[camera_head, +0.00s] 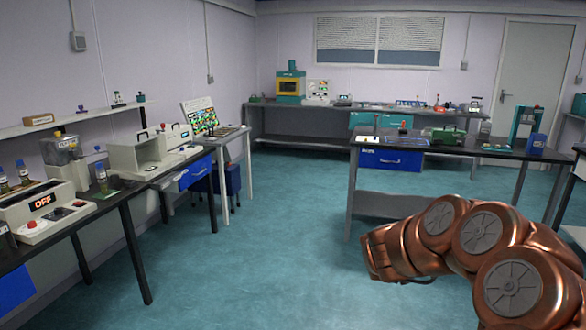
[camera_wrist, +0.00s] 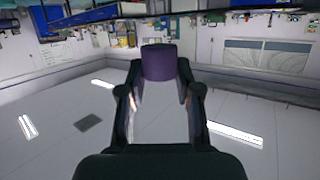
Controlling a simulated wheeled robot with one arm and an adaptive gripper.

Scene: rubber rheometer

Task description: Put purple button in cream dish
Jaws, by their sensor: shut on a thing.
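A purple button (camera_wrist: 160,62), shaped like a short thick cylinder, shows in the wrist view. My gripper (camera_wrist: 160,80) is shut on it, with one dark finger on each side. The button is held clear of any surface, with the room behind it upside down. In the head view my copper-coloured arm fills the lower right; its gripper and the button cannot be made out there. I cannot pick out the cream dish in either view.
A black bench (camera_head: 128,186) with instruments runs along the left. Another dark table (camera_head: 440,148) with small items and a blue drawer (camera_head: 391,160) stands at right centre. A long bench (camera_head: 300,106) lines the back wall. The teal floor (camera_head: 270,240) between them is clear.

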